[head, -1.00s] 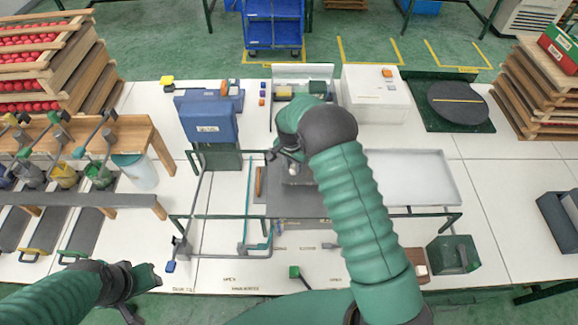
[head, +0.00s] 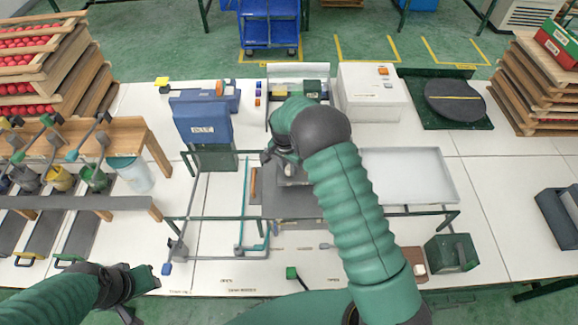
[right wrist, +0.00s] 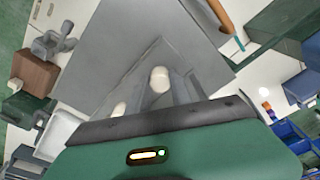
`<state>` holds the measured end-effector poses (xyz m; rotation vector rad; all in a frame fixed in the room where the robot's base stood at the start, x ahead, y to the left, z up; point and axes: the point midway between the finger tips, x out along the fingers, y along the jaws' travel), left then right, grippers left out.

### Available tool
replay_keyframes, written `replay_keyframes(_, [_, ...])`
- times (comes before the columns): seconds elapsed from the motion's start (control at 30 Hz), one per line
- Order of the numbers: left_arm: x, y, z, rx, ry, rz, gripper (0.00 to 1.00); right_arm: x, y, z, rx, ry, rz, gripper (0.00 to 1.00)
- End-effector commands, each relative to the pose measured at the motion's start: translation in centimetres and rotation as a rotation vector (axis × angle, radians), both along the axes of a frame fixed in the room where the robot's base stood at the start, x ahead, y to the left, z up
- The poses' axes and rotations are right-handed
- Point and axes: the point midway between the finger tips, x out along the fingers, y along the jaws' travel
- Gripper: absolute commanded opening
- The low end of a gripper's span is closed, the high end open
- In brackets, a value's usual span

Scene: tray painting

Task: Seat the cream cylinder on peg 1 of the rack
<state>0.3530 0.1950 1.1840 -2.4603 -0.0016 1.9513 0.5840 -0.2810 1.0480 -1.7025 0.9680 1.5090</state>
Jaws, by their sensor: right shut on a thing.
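In the head view my right gripper (head: 283,160) is low over the grey mat (head: 285,205) in the middle of the table, mostly covered by my own arm. In the right wrist view a cream cylinder (right wrist: 159,79) shows end-on at the grey jaws (right wrist: 170,95), and the gripper is shut on it. A second pale round end (right wrist: 119,108) shows to its left. A light grey block (head: 293,180) shows under the right gripper in the head view; I cannot tell whether it is the rack. No peg number is readable. My left gripper (head: 145,281) is at lower left, away from the mat; its jaw opening is unclear.
A blue box (head: 202,118) stands left of the mat, and a pale tray (head: 408,175) lies to the right. A teal rod (head: 245,200) and a brown stick (head: 253,185) lie at the mat's left. A green box (head: 450,253) stands at lower right.

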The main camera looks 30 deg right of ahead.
Motion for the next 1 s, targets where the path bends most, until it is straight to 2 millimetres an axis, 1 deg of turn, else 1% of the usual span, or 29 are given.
replay_keyframes(0.3, [0.0, 0.0, -0.13, 0.0, 0.0, 0.0, 0.36, -0.04, 0.47, -0.25, -0.002, 0.004, -0.002, 0.0])
replay_keyframes(0.73, [-0.01, 0.0, -0.72, 0.0, 0.0, 0.0, 0.36, 0.15, 0.32, -0.77, 0.0, 0.001, 0.0, 0.0])
replay_keyframes(0.97, [0.0, 0.0, -0.67, 0.0, 0.0, 0.0, 0.36, 0.18, 0.21, -0.7, -0.001, 0.0, 0.0, 0.0])
replay_keyframes(1.0, [0.0, 0.0, -0.67, 0.0, 0.0, 0.0, 0.36, 0.18, 0.2, -0.68, -0.001, 0.0, 0.0, 0.31])
